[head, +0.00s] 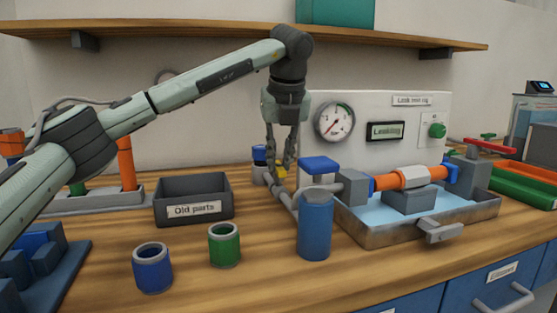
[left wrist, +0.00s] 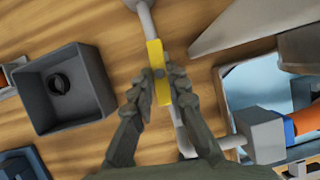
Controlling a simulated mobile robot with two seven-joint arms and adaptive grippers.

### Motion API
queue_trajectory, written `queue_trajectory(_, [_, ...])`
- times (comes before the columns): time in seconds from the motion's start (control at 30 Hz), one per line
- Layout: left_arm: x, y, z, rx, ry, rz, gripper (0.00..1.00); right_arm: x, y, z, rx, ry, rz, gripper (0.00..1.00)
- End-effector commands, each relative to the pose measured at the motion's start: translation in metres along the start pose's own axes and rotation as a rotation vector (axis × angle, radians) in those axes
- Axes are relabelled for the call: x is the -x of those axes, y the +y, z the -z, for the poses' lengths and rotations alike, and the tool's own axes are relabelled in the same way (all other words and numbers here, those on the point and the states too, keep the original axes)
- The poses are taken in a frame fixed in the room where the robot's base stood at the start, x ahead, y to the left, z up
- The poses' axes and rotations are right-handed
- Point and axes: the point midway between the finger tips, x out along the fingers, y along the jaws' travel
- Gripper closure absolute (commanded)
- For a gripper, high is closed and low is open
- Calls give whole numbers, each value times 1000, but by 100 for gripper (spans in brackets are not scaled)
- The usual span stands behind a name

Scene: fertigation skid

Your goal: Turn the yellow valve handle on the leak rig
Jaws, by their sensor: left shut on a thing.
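The yellow valve handle (left wrist: 157,68) is a short flat bar on a grey pipe in the left wrist view. It also shows in the head view (head: 281,172), mostly covered by the fingers. My left gripper (left wrist: 160,85) points down over it and is shut on it, with a finger on each side. In the head view my left gripper (head: 281,165) reaches down behind the blue canister. The leak rig has a grey panel (head: 383,165) with a gauge (head: 334,121) and a display (head: 385,131) reading "Leaking". My right gripper is not in view.
A blue canister (head: 315,227) stands close in front of the pipe. A grey "Old parts" bin (head: 193,211) sits to the left, holding a dark ring in the left wrist view (left wrist: 60,84). Blue (head: 152,269) and green (head: 224,245) cups stand in front. A shelf (head: 180,30) runs above.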

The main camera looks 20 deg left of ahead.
Motion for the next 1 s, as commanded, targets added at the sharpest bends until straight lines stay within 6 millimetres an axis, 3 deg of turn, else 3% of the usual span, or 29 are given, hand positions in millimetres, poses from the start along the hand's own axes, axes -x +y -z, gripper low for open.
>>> queue_trajectory(0.3, [0,-2,-1,101,-2,-40,100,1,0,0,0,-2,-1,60])
queue_trajectory(0.8, [0,-1,-1,118,-1,-46,100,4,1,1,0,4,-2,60])
queue_trajectory(0.83, [0,-1,-1,118,-1,-46,84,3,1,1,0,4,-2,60])
queue_trajectory(1.0, [0,-1,-1,117,-1,-47,64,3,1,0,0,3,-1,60])
